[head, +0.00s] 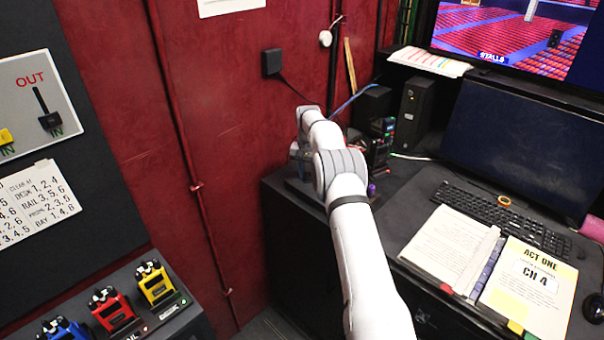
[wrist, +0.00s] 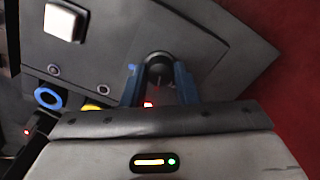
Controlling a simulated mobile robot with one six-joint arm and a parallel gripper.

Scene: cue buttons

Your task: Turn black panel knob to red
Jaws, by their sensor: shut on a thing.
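The black round knob (wrist: 158,66) sits on the dark grey panel (wrist: 105,48) in the wrist view. My gripper (wrist: 158,74) has its blue fingers shut on the knob, one on each side. A small red light (wrist: 148,104) glows on the panel between the fingers, below the knob. A faint pale mark shows at the knob's lower edge, but I cannot tell for sure which way it points. In the head view my arm hides the knob and the fingers.
A white square button (wrist: 65,22), a blue ring (wrist: 47,97) and a yellow part (wrist: 92,107) lie left of the knob. In the head view, a keyboard (head: 500,217) and papers (head: 450,245) cover the desk at right. A red wall (head: 235,120) stands behind.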

